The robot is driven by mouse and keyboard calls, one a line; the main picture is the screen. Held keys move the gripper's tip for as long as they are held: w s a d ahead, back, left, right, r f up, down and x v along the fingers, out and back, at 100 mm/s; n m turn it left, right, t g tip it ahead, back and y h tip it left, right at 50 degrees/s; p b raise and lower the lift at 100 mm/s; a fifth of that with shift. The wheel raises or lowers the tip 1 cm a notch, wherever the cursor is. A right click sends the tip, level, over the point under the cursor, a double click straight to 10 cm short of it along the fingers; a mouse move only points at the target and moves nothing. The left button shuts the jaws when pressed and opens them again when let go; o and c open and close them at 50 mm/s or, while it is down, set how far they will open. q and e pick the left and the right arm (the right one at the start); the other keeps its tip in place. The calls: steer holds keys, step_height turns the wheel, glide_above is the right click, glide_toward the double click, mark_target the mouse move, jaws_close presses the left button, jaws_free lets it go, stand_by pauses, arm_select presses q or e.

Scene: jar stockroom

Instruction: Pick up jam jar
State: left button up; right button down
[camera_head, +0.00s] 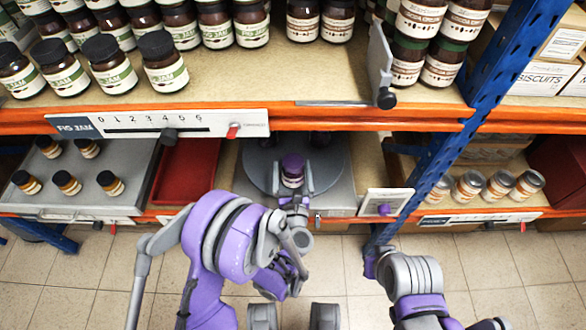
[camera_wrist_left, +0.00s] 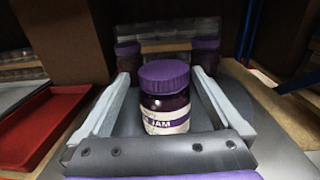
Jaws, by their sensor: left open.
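A jam jar with a purple lid and a white label stands upright on a grey round plate (camera_head: 252,172) on the lower shelf. In the head view the jar (camera_head: 292,172) is at the tip of my left gripper (camera_head: 294,192). In the left wrist view the jar (camera_wrist_left: 165,98) stands between the two pale fingers of my left gripper (camera_wrist_left: 160,95), which are apart, with a visible gap on each side. More purple-lidded jars (camera_wrist_left: 205,52) stand behind it. My right arm shows at the lower right of the head view; its gripper cannot be made out.
A red tray (camera_head: 186,172) lies left of the plate. A grey tray with several small jars (camera_head: 110,184) is further left. The orange-edged upper shelf (camera_head: 330,118) with many jars hangs above. A blue post (camera_head: 430,165) stands to the right.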

mark_target(293, 155)
arm_select(q)
steer(key=w, duration=0.5)
steer(key=shift+w+d+f, duration=0.1)
steer(key=shift+w+f, duration=0.05)
steer(key=shift+w, duration=0.15)
jaws_close()
